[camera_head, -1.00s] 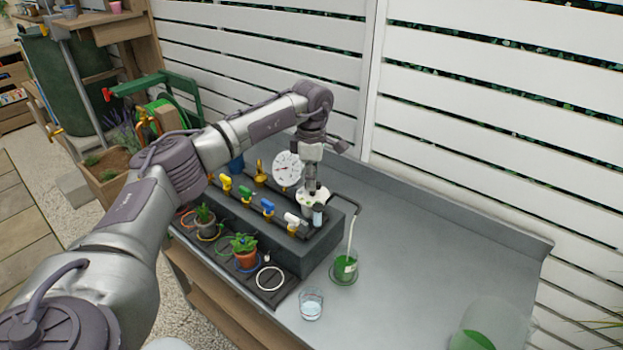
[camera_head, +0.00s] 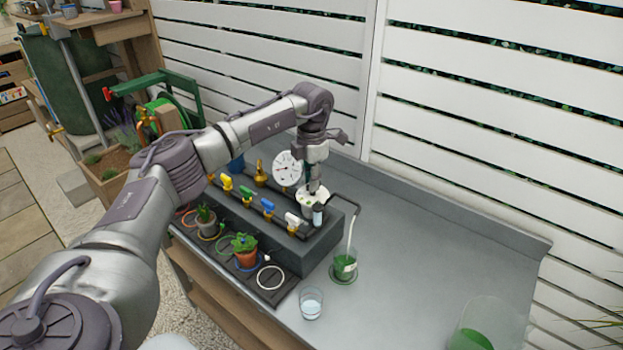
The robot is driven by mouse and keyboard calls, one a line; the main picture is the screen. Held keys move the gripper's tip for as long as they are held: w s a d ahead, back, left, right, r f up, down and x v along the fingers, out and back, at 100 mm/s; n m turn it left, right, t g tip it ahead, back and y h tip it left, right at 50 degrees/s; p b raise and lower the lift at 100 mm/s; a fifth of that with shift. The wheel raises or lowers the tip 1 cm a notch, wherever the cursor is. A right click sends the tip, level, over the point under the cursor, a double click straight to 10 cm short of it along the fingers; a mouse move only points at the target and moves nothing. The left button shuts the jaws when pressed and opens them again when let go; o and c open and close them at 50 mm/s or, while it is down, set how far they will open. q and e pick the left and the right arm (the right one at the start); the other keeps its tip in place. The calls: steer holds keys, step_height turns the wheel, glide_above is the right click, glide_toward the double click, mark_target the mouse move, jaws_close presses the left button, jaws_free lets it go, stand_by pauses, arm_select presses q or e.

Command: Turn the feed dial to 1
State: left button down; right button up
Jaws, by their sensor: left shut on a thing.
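The feed dial (camera_head: 311,198) is a pale round disc at the right end of the dark manifold block (camera_head: 318,255). My left gripper (camera_head: 313,188) points down from above and is shut on the dial. The gripper covers part of the dial, and I cannot read its numbers or pointer. A clear tube runs from beside the dial down into a bottle of green liquid (camera_head: 344,269). My right gripper is not in view.
Yellow, green, blue and white valve handles (camera_head: 292,219) line the block, with a pressure gauge (camera_head: 287,167) behind. Potted plants (camera_head: 244,250) stand in front. A glass of water (camera_head: 311,303) and a larger green-filled vessel (camera_head: 473,338) stand on the grey bench (camera_head: 430,240).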

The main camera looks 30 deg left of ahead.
arm_select(q)
steer(key=shift+n, duration=0.3)
steer(key=c, duration=1.2)
jaws_free()
steer(key=shift+r, duration=0.1)
step_height(320, 180, up, 12)
steer(key=shift+f, duration=0.1)
